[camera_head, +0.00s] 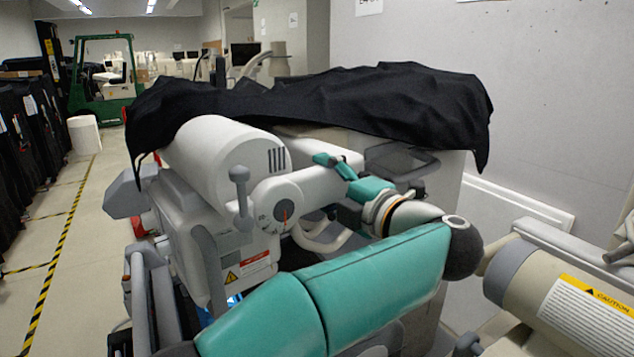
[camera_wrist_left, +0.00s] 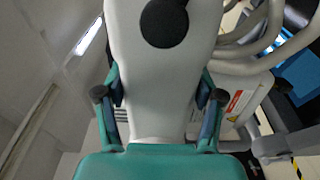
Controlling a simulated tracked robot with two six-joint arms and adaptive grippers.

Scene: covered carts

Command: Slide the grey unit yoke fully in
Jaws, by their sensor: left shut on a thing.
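The grey unit (camera_head: 225,160) is a pale grey machine with a rounded housing, a dial and a warning label, partly under a black cover. Its yoke (camera_head: 312,193) is a pale grey arm reaching right from beside the dial. My left gripper (camera_head: 348,176) is shut on the yoke, its teal fingers on either side. In the left wrist view the yoke (camera_wrist_left: 160,85) fills the middle, with a round black knob on it. The left gripper's fingers (camera_wrist_left: 160,97) press in from both sides there. How far in the yoke sits cannot be told. My right gripper is out of view.
A black cover (camera_head: 330,98) drapes over the unit and hangs at the right. A pale wall is behind. The floor at left, with striped tape (camera_head: 62,255), is open. A green forklift (camera_head: 100,80) stands far back.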

